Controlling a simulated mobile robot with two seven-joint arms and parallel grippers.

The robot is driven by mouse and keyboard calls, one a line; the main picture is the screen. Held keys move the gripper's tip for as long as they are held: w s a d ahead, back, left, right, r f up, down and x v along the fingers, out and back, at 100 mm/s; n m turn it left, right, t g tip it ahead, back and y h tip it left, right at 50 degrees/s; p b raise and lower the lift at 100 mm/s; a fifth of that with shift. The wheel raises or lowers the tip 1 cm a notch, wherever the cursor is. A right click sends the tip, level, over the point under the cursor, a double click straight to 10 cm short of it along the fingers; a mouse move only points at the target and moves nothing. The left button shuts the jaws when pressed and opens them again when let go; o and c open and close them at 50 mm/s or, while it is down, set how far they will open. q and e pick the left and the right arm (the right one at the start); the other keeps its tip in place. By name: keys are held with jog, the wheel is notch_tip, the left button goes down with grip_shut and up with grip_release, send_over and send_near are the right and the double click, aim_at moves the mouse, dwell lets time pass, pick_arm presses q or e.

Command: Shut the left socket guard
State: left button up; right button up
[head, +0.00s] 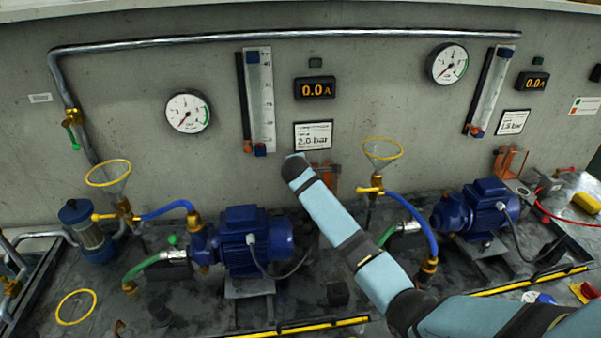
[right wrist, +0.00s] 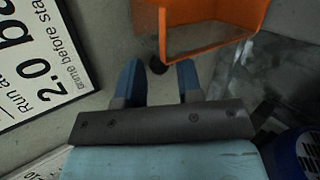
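The left socket guard (head: 324,178) is an orange frame on the wall below the "2.0 bar" sign, partly hidden behind my right arm in the head view. In the right wrist view the orange guard (right wrist: 210,50) fills the top, with a see-through panel; I cannot tell how far it stands open. My right gripper (right wrist: 159,75) has its two blue fingers apart with nothing between them, just below the guard's lower left corner. A dark round knob (right wrist: 158,66) shows between the fingertips, beyond them. My left gripper is not in view.
The "2.0 bar" sign (head: 313,135) is close by on the wall. A blue pump (head: 252,241) stands at the left, a funnel (head: 382,152) with yellow rim at the right. A second orange guard (head: 510,161) is farther right, by another pump (head: 477,207).

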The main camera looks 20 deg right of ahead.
jog(key=shift+w, duration=0.1)
grip_shut()
pick_arm(q)
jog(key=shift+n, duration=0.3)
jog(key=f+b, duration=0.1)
jog(key=b, duration=0.1)
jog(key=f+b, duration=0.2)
jog(key=b, duration=0.1)
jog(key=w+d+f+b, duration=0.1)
jog(key=b, duration=0.1)
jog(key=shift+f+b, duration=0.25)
jog(key=shift+b, duration=0.15)
pick_arm(e)
jog(key=s+a+m+t+h, duration=0.1)
jog(key=s+t+h, duration=0.1)
jog(key=s+t, duration=0.4)
jog(key=shift+a+f+t+h, duration=0.15)
jog(key=shift+a+t+h, duration=0.1)
jog(key=shift+t+h, duration=0.05)
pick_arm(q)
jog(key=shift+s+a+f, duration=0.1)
pick_arm(e)
jog(key=shift+s, duration=0.1)
